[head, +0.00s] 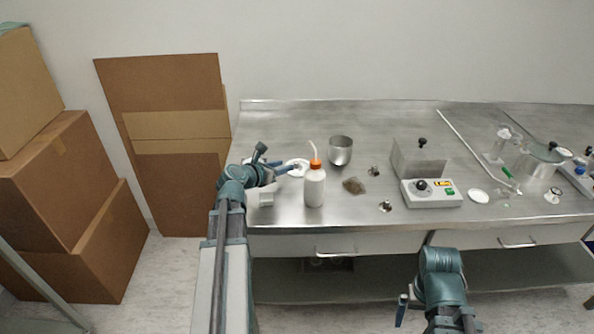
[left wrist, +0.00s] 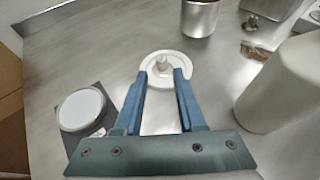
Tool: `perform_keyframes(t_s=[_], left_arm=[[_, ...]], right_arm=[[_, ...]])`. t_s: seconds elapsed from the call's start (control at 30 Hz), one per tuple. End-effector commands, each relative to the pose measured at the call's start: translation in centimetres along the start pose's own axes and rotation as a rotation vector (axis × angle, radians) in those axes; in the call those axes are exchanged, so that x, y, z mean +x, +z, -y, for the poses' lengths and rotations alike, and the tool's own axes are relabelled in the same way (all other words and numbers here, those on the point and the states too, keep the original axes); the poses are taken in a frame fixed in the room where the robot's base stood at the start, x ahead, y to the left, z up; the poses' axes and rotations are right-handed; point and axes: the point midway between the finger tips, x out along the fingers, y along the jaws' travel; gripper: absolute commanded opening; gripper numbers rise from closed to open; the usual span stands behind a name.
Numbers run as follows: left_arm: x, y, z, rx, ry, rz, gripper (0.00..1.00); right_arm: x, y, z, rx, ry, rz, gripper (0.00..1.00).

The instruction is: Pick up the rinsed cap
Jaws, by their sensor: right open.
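A white round cap (left wrist: 165,78) with a small raised knob lies flat on the steel bench in the left wrist view. It also shows in the head view (head: 296,162), left of the orange-topped wash bottle. My left gripper (left wrist: 166,76) is open, with its two blue fingers apart and their tips over the near part of the cap, one on each side of the knob. Whether they touch it I cannot tell. The left gripper (head: 292,168) reaches in from the left in the head view. My right gripper (head: 402,310) is low in front of the bench, away from the cap.
The wash bottle (head: 314,187) stands close right of the left gripper. A metal cup (head: 340,150) is behind it. A white disc (left wrist: 82,108) lies left of my fingers. A control box (head: 432,193) and small parts sit further right. Cardboard boxes (head: 60,190) stand at left.

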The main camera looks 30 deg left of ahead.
Motion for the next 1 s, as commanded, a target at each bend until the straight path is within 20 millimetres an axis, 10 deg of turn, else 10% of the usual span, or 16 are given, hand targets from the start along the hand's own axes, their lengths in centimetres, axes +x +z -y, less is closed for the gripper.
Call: perform_keyframes(t_s=[1.0], left_arm=[[6.9, -0.7, 0.2, 0.0, 0.001, 0.0, 0.39]], right_arm=[[3.2, -0.2, 0.3, 0.0, 0.0, 0.0, 1.0]])
